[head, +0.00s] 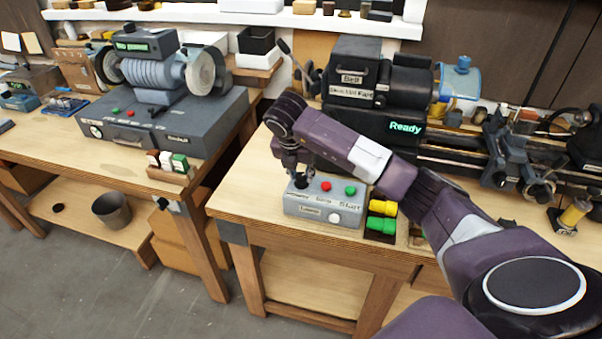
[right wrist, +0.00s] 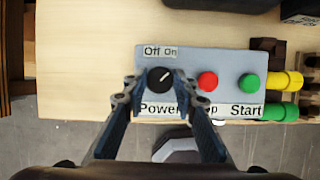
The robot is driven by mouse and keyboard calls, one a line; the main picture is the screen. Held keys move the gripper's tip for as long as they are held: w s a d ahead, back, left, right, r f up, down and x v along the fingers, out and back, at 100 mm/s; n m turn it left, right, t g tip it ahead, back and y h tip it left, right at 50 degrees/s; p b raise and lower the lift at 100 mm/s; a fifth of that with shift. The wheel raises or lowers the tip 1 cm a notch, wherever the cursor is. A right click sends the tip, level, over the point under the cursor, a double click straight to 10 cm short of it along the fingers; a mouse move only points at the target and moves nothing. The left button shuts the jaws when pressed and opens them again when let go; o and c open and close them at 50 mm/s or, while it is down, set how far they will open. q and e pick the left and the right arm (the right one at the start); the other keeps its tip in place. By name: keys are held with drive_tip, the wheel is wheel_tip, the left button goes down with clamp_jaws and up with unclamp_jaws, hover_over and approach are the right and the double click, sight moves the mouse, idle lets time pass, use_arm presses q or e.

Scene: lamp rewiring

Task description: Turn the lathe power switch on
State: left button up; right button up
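The lathe's grey control box (head: 318,209) sits near the front left of the right bench. Its black round power switch (right wrist: 160,79) has a white mark pointing up and right, toward the "On" label. My right gripper (head: 297,168) is above the switch, pointing down. In the right wrist view the fingers (right wrist: 160,92) stand apart on either side of the switch, with a small gap visible at each side. The lathe (head: 378,95) behind has a display (head: 405,127) that reads "Ready" in green. My left gripper is not in view.
A red button (right wrist: 207,81) and a green button (right wrist: 250,83) are right of the switch. Bare bench top (head: 245,190) lies to the left. A grinder (head: 160,75) stands on the left bench.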

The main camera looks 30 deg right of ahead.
drive_tip(key=o, duration=0.3)
drive_tip(key=shift+r, duration=0.1)
drive_tip(key=v, duration=1.2)
